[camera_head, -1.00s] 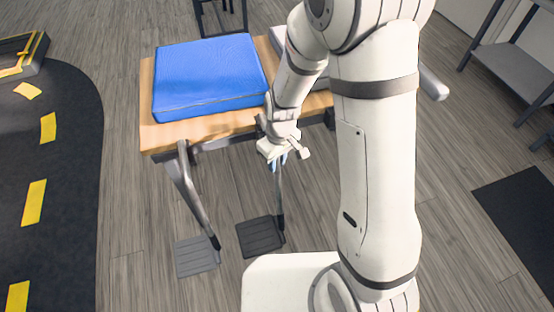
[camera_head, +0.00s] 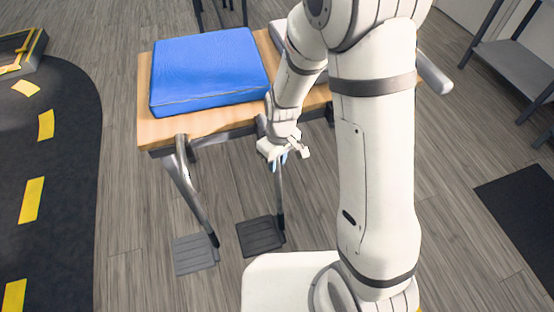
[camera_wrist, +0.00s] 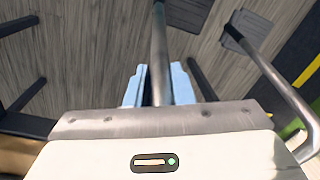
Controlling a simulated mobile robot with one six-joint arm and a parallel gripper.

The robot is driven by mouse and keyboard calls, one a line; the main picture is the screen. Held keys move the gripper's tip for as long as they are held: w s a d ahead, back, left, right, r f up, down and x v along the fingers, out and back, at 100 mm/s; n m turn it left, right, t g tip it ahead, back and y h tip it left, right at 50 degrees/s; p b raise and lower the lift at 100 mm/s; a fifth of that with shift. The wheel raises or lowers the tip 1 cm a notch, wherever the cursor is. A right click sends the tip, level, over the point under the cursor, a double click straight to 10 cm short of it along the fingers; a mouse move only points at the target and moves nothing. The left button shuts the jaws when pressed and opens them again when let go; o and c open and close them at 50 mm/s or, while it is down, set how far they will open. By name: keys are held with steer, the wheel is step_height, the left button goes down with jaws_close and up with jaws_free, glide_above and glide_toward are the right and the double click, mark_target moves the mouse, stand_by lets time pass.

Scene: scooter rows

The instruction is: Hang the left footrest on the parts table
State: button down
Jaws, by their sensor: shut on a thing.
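My gripper (camera_head: 278,155) is shut on the grey tube of a footrest (camera_head: 260,236) at the front edge of the parts table (camera_head: 200,132). The tube runs down from the jaws to a dark ribbed plate near the floor. In the wrist view this tube (camera_wrist: 159,50) stands between the pale blue fingers (camera_wrist: 158,85). The top of the held footrest is hidden by my wrist, so I cannot tell whether it touches the table. A second footrest (camera_head: 195,253) hangs from the table's front edge to the left, its plate beside the held one.
A blue cushion (camera_head: 208,72) lies on the table top. A grey shelf (camera_head: 515,68) stands at the far right. A dark mat (camera_head: 525,225) lies on the floor at right, and a black track with yellow stripes (camera_head: 32,200) at left.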

steer(key=c, duration=1.2)
jaws_free()
steer(key=shift+o, duration=0.2)
steer(key=shift+w+d+r+p, duration=0.1)
steer(key=shift+r+p, duration=0.2)
steer(key=shift+r, duration=1.7)
steer(key=shift+w+d+r+p, duration=0.1)
steer(key=shift+r+p, duration=0.15)
steer(key=shift+r, duration=1.7)
